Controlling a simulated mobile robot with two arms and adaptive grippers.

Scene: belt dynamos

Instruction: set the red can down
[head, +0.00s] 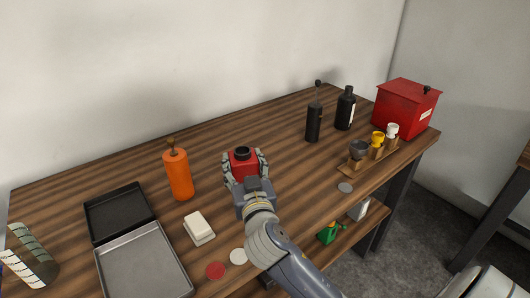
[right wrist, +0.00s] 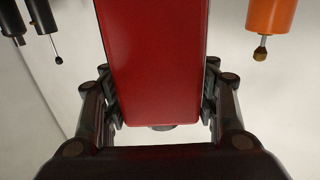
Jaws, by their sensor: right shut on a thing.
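The red can (head: 241,168) has a dark round cap and stands upright between the fingers of my right gripper (head: 245,172). In the right wrist view the can (right wrist: 153,60) fills the middle, with a finger of the gripper (right wrist: 160,95) against each side. The right gripper is shut on it. The can is over the middle of the wooden table (head: 290,124). Its base is hidden by the gripper, so I cannot tell whether it touches the tabletop. My left gripper is not in view.
An orange bottle (head: 178,175) and a white block (head: 199,228) stand left of the can. A black and grey tray (head: 145,265) lies farther left. Red (head: 215,271) and white (head: 238,256) discs lie near the front edge. A black grinder (head: 314,124) stands right; tabletop between is clear.

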